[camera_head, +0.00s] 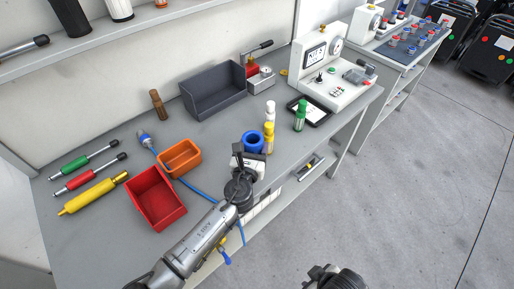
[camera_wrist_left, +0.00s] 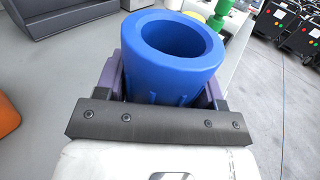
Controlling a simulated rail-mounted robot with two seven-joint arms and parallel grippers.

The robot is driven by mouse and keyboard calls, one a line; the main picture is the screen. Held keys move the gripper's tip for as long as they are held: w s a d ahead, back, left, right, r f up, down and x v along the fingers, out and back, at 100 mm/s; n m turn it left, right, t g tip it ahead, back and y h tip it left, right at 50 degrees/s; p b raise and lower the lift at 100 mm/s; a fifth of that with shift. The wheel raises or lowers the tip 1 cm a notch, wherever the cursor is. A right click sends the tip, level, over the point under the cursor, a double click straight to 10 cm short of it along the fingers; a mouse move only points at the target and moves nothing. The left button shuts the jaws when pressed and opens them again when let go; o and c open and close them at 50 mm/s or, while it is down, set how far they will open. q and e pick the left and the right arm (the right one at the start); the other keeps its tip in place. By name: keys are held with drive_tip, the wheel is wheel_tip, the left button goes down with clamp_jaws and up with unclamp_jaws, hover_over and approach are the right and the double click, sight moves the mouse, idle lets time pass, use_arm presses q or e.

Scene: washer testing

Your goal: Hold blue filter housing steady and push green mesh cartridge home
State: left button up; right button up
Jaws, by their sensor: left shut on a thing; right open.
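The blue filter housing (camera_head: 253,142) stands upright near the front edge of the grey bench. My left gripper (camera_head: 249,156) is shut around it. In the left wrist view the housing (camera_wrist_left: 168,75) sits between the two fingers (camera_wrist_left: 168,92), its round opening facing up, with no cartridge visible in it. A green cylinder (camera_head: 300,116), apparently the green mesh cartridge, stands upright to the right of the housing, apart from it. My right gripper (camera_head: 337,279) is at the bottom edge, over the floor, open and away from the bench; its fingertips are hard to make out.
A yellow cylinder (camera_head: 269,139) and a white one (camera_head: 270,110) stand close beside the housing. A black-framed tablet (camera_head: 316,112) and a white test unit (camera_head: 330,70) are at the right. Red (camera_head: 158,205) and orange (camera_head: 180,159) bins and a blue hose lie left.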

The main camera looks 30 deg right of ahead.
sight(246, 150)
use_arm(q)
drive_tip(key=shift+w+a+f+b, duration=0.8)
drive_tip(key=shift+w+f+b, duration=0.1)
drive_tip(key=shift+f+b, duration=0.15)
drive_tip(key=shift+w+a+f+b, duration=0.95)
drive_tip(key=shift+w+f+b, duration=0.1)
drive_tip(key=shift+f+b, duration=0.15)
use_arm(e)
drive_tip(key=shift+f, duration=2.35)
use_arm(q)
drive_tip(key=shift+f, duration=0.15)
use_arm(e)
drive_tip(key=shift+d+f, duration=0.15)
use_arm(q)
drive_tip(key=shift+f, duration=0.25)
use_arm(e)
drive_tip(key=shift+f, duration=0.1)
drive_tip(key=shift+o, duration=0.3)
